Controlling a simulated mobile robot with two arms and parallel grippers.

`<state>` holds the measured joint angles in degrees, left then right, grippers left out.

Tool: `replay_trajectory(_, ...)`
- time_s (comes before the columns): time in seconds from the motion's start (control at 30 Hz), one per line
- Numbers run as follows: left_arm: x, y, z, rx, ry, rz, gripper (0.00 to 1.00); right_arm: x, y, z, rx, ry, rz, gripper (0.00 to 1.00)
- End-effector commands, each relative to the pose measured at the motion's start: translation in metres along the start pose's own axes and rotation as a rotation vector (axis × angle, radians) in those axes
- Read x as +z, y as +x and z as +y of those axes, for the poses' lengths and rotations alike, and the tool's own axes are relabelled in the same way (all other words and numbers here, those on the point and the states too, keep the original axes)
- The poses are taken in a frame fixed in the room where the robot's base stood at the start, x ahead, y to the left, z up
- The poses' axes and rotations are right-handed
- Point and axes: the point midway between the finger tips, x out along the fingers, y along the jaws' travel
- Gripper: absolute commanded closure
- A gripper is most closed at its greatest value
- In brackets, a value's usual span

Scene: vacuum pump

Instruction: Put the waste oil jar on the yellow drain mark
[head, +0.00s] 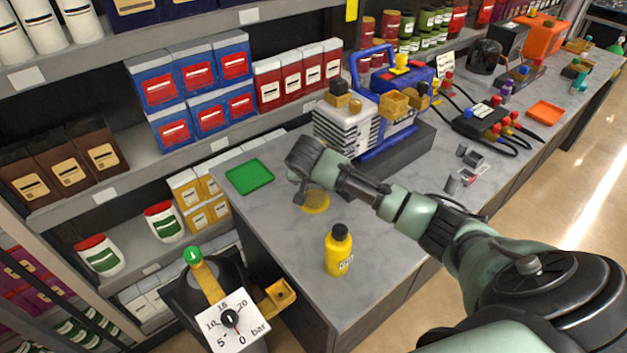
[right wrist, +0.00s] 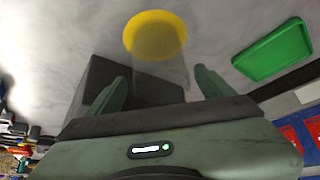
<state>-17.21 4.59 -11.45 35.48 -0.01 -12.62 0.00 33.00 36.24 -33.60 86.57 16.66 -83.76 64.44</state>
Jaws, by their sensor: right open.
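The round yellow drain mark (head: 315,201) lies on the grey bench top, partly hidden by my right gripper. It also shows in the right wrist view (right wrist: 155,22). A clear, see-through jar (right wrist: 160,76) shows faintly between the two fingers of my right gripper (right wrist: 162,88), its far end over the yellow. It appears to stand at the mark, but I cannot tell exactly how it sits. My right gripper (head: 300,172) is open, low over the bench around the jar. In the head view the jar is mostly hidden. My left gripper is not in view.
A yellow bottle with a black cap (head: 339,250) stands in front of the mark. A green tray (head: 249,177) lies to the left. The blue pump (head: 395,100) and a finned block (head: 343,125) stand behind. A pressure gauge (head: 232,318) is at front left.

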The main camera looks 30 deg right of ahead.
Motion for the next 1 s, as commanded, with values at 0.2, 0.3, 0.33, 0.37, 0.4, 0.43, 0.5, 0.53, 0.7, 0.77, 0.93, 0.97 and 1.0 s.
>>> replay_trajectory(0.2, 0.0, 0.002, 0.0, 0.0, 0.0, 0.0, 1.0, -0.001, -0.021, -0.001, -0.004, 0.001, 0.002, 0.18)
replay_trajectory(0.3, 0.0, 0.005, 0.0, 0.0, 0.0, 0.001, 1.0, -0.001, -0.041, -0.002, -0.006, 0.0, 0.002, 0.18)
replay_trajectory(0.33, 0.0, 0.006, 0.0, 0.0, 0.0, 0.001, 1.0, -0.001, -0.048, -0.002, -0.006, 0.001, 0.002, 0.18)
replay_trajectory(0.37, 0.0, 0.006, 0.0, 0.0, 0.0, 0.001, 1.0, -0.001, -0.055, -0.002, -0.006, 0.001, 0.003, 0.18)
replay_trajectory(0.4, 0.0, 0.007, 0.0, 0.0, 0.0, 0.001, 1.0, 0.0, -0.064, -0.001, -0.006, 0.0, 0.003, 0.18)
replay_trajectory(0.43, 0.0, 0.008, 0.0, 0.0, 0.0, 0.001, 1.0, -0.001, -0.07, -0.002, -0.006, 0.0, 0.003, 0.18)
replay_trajectory(0.5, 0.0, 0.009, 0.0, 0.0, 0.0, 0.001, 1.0, -0.001, -0.084, -0.001, -0.005, 0.001, 0.003, 0.18)
replay_trajectory(0.53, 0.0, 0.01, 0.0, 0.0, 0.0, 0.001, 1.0, -0.001, -0.09, -0.001, -0.004, 0.001, 0.002, 0.18)
replay_trajectory(0.7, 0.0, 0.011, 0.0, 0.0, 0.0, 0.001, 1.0, -0.001, -0.113, -0.001, -0.003, 0.001, 0.002, 0.18)
replay_trajectory(0.77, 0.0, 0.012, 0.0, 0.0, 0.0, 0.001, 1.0, -0.001, -0.117, -0.001, -0.002, 0.001, 0.002, 0.18)
replay_trajectory(0.93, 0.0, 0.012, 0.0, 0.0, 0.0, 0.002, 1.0, -0.001, -0.121, 0.0, 0.0, 0.001, 0.0, 0.18)
replay_trajectory(0.97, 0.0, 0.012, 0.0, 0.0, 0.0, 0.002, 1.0, -0.001, -0.121, 0.0, 0.0, 0.001, 0.0, 0.18)
replay_trajectory(1.0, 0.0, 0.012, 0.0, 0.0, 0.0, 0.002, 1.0, -0.001, -0.121, 0.0, 0.0, 0.001, 0.0, 0.18)
